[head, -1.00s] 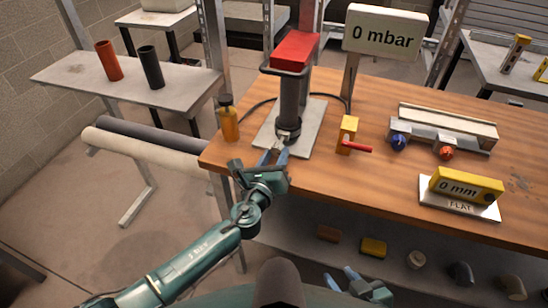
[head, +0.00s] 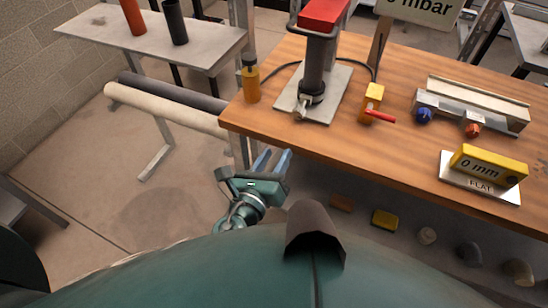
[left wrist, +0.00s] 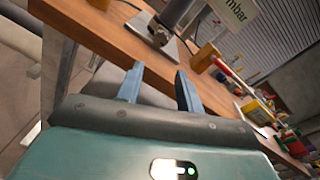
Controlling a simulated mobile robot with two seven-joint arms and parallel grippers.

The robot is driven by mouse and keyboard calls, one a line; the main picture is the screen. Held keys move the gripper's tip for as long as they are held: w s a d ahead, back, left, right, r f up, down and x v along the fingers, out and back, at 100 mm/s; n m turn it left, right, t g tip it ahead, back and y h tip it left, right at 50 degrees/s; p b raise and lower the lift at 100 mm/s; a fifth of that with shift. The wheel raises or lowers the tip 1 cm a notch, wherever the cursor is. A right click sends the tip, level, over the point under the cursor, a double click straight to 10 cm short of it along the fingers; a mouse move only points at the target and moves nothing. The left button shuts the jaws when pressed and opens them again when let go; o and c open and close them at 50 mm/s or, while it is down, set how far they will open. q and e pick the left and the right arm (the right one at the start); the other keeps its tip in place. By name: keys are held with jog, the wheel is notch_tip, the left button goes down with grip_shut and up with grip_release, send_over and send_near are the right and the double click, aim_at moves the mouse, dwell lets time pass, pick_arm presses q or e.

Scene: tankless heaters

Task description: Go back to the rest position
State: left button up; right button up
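My left gripper (head: 272,163) is in front of the near edge of the wooden workbench (head: 400,150), close to my body in the head view. Its two blue fingers are apart with nothing between them. In the left wrist view the same fingers (left wrist: 158,88) are spread and empty, with the bench edge beyond them. My right gripper does not show in the head view now. The device with the red top (head: 322,14) and dark cylinder stands on a grey plate (head: 340,95) on the bench, apart from my left gripper.
An amber bottle (head: 251,82) stands at the bench's left corner. A yellow block with a red lever (head: 372,103), a grey rail unit (head: 470,108) and a yellow "0 mm" gauge (head: 488,165) sit further right. Rolls (head: 165,107) lie at left. Small parts (head: 384,220) lie below the bench.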

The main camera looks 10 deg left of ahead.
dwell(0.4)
pick_arm(q)
jog(key=s+a+f+n+g+y, duration=0.1)
jog(key=s+a+n+g+y, duration=0.2)
jog(key=a+n, duration=0.5)
jog(key=s+a+f+n+g+y, duration=0.2)
jog(key=a+n+y, duration=0.25)
jog(key=n, duration=0.65)
jog(key=s+a+f+n+g+h, duration=0.1)
jog(key=s+a+n+g, duration=0.1)
jog(key=s+n+g, duration=0.4)
jog(key=s+a+f+n+g+h, duration=0.1)
jog(key=s+a+n+g+h, duration=0.1)
jog(key=s+n, duration=0.65)
jog(key=w+d+f+m+t+h, duration=0.2)
jog(key=w+d+f+t+h, duration=0.1)
jog(key=w+d+f+t, duration=0.2)
jog(key=shift+w+d+f+t+p, duration=0.35)
jog(key=shift+d+t, duration=0.5)
jog(key=shift+t, duration=0.15)
